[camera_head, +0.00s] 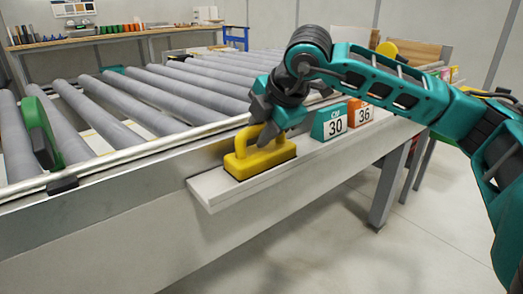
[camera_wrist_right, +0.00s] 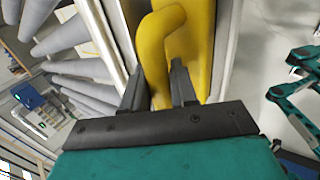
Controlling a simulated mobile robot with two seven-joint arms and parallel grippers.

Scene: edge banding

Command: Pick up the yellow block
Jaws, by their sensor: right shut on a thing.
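The yellow block (camera_head: 259,158) has a flat base and a raised loop handle. It sits near the left end of the white ledge on the side of the roller conveyor. My right gripper (camera_head: 262,126) reaches down from above and is shut on the block's handle. In the right wrist view the yellow handle (camera_wrist_right: 162,45) lies between the two dark fingers (camera_wrist_right: 158,88). The block looks level and on the ledge or very close to it; I cannot tell if there is a gap. My left gripper is not in view.
A teal box marked 30 (camera_head: 331,124) and an orange box marked 36 (camera_head: 360,112) stand right of the block on the ledge (camera_head: 215,192). A green-handled tool (camera_head: 38,130) is at the conveyor's left. Grey rollers (camera_head: 190,88) lie behind. Open floor is in front.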

